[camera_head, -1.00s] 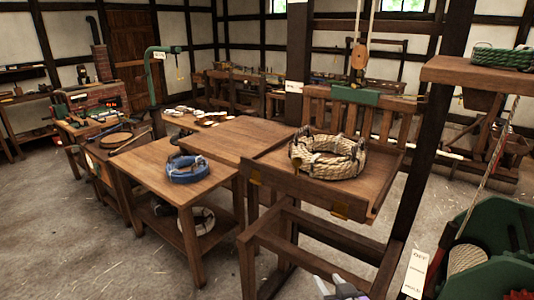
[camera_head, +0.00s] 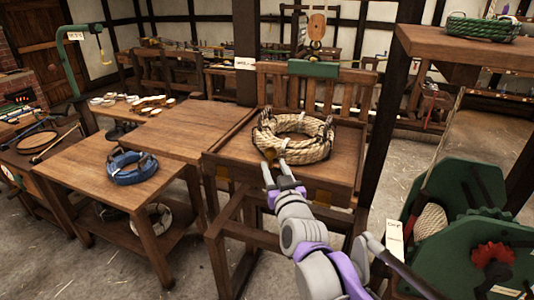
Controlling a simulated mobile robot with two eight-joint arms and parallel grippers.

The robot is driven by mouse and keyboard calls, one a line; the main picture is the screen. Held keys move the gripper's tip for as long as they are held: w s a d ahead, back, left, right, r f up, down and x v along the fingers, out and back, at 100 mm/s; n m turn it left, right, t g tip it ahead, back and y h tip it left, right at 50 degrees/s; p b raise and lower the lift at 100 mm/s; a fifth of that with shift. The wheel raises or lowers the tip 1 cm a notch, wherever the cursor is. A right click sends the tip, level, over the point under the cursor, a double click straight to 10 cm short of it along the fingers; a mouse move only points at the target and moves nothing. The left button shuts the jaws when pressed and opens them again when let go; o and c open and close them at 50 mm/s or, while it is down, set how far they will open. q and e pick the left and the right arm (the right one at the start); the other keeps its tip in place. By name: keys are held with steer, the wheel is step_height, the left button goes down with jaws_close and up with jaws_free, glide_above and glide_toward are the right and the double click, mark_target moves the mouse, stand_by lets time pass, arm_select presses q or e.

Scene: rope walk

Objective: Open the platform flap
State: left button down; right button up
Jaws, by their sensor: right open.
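The platform (camera_head: 345,140) is a wooden deck with a slatted back, bearing a thick coil of tan rope (camera_head: 300,150). Its flap appears to be the upright dark board (camera_head: 240,171) along the front edge, with brass-coloured fittings low on it. It stands up above the deck, so it looks closed. My right gripper (camera_head: 276,168) is open and empty, its fingers pointing at the middle of this board and hiding part of it. I cannot tell whether they touch it. My left gripper is out of view.
A wooden table (camera_head: 85,165) at the left bears a blue rope coil (camera_head: 132,168); a pale coil lies on its lower shelf. A dark post stands right of the platform. A green machine (camera_head: 450,190) with a red gear is at the lower right, below a shelf with green rope.

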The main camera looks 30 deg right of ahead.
mark_target(270, 160)
steer(key=x, duration=0.7)
steer(key=shift+a+f+p, duration=0.1)
steer(key=shift+p, duration=0.25)
steer(key=shift+c, duration=0.2)
jaws_close()
stand_by(0.9)
